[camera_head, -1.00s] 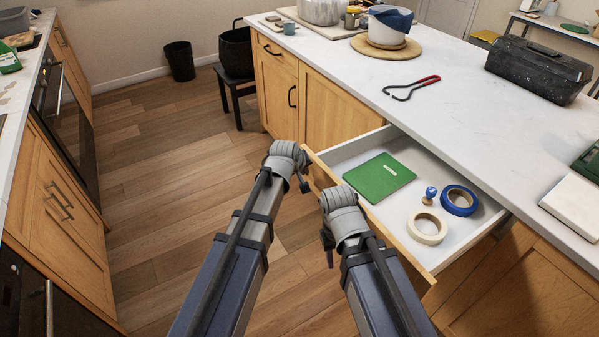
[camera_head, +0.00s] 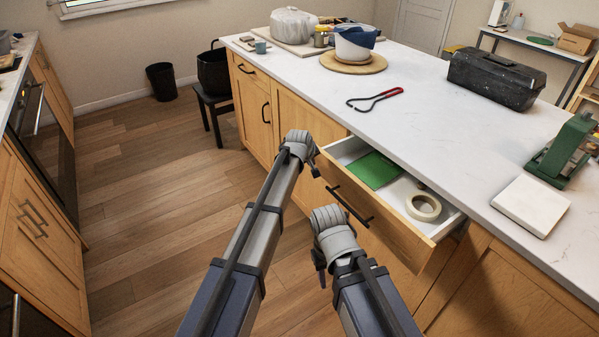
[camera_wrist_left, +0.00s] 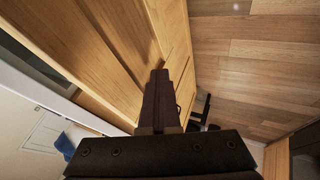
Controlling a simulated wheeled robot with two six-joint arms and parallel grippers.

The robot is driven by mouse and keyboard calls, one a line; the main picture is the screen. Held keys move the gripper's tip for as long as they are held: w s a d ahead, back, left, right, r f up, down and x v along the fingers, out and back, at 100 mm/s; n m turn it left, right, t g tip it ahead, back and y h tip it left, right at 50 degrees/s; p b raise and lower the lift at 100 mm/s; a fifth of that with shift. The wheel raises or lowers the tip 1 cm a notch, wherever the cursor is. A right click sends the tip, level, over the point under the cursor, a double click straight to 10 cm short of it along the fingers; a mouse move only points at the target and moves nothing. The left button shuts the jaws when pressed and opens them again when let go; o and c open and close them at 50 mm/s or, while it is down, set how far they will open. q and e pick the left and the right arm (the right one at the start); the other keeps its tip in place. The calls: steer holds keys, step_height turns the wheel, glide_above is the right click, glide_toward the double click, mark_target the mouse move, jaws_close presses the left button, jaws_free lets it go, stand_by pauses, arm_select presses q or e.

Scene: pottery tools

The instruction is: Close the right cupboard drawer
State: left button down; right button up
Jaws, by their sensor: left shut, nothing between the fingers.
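The open drawer (camera_head: 385,208) has a wooden front, a dark bar handle and a white inside; it sticks out part way from under the white countertop. A green flat book (camera_head: 373,169) and a cream tape roll (camera_head: 423,206) lie in it. My left gripper (camera_head: 314,167) is at the drawer's far left corner, mostly hidden by its wrist. In the left wrist view my left gripper (camera_wrist_left: 160,98) is shut and empty, close to the wooden front; contact cannot be told. My right gripper (camera_head: 320,268) is low in front of the drawer, its fingers largely hidden.
The countertop (camera_head: 420,120) above holds a red-handled tool (camera_head: 375,98), a black toolbox (camera_head: 495,78), a white block (camera_head: 531,205) and a green device (camera_head: 566,150). A black stool (camera_head: 212,105) stands past the cupboard. The wooden floor (camera_head: 160,190) on the left is clear.

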arm_select(q)
glide_toward(345, 152)
steer(key=x, duration=0.4)
steer(key=shift+w+d+f, duration=0.15)
steer(key=shift+w+f, duration=0.1)
arm_select(e)
steer(key=shift+w+d, duration=0.3)
steer(key=shift+d, duration=0.1)
